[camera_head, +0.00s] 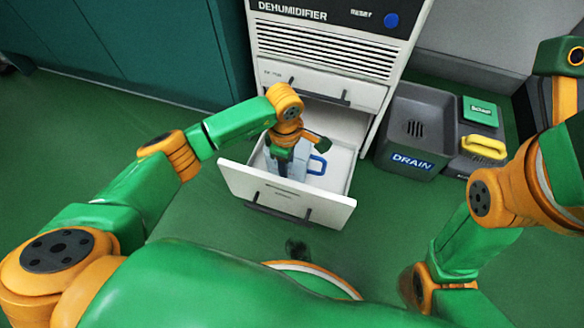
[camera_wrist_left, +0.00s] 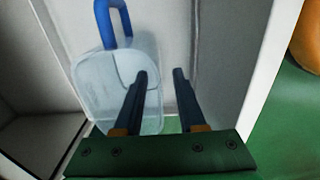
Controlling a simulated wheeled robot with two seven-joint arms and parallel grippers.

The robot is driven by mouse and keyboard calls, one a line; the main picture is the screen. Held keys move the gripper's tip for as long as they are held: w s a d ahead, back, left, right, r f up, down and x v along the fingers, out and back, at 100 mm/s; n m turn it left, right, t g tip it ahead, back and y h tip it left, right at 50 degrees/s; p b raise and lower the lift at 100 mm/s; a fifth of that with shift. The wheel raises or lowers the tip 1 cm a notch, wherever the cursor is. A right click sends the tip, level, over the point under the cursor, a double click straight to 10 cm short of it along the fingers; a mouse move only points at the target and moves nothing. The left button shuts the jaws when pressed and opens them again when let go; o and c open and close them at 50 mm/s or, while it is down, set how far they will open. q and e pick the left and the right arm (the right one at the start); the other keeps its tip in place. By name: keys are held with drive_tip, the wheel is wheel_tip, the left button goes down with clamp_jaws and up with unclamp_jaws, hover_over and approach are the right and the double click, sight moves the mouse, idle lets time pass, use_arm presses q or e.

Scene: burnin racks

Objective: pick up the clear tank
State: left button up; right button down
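The clear tank (camera_wrist_left: 110,85) is a pale, see-through box with a blue loop handle (camera_wrist_left: 113,20). It sits inside the pulled-out white drawer (camera_head: 328,208), and in the head view its blue handle (camera_head: 317,165) shows to the right of my left gripper (camera_head: 283,168). In the left wrist view my left gripper (camera_wrist_left: 160,73) is open, its two dark fingers apart. The left finger overlaps the tank's body and the right finger is past its right edge. Whether either finger touches the tank, I cannot tell. My right arm shows at the right, but its fingers are not visible.
The white dehumidifier (camera_head: 325,50) stands behind the drawer. Teal cabinets (camera_head: 130,45) line the back left. The green floor around the drawer is mostly clear.

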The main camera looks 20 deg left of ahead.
use_arm(q)
drive_tip(key=shift+f, duration=0.8)
drive_tip(key=shift+r, duration=0.15)
clamp_jaws()
idle(0.6)
